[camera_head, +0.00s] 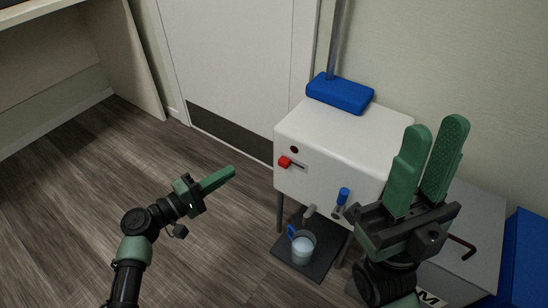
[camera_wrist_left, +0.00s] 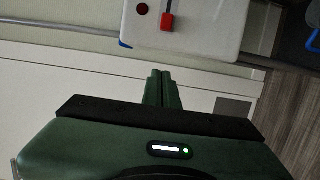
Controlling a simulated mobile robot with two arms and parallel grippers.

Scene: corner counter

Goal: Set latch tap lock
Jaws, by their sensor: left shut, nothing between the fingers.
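A white box unit (camera_head: 325,172) stands on legs by the wall. Its front has a red latch knob (camera_head: 285,161) at the left end of a short slot, with a dark red round spot (camera_head: 294,149) above it. A tap with a blue handle (camera_head: 343,194) sits lower right on the front, above a grey spout (camera_head: 309,211). My left gripper (camera_head: 234,169) is shut and empty, left of the box and apart from it. The left wrist view shows the red knob (camera_wrist_left: 168,22) beyond my shut fingers (camera_wrist_left: 161,73). My right gripper (camera_head: 436,124) is open and empty, in front of the box's right side.
A clear cup (camera_head: 302,250) with a blue handle stands on a dark mat (camera_head: 322,262) below the spout. A blue block (camera_head: 340,93) and a metal pole are at the box's top back. A grey surface (camera_head: 480,225) lies at right. The floor at left is clear.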

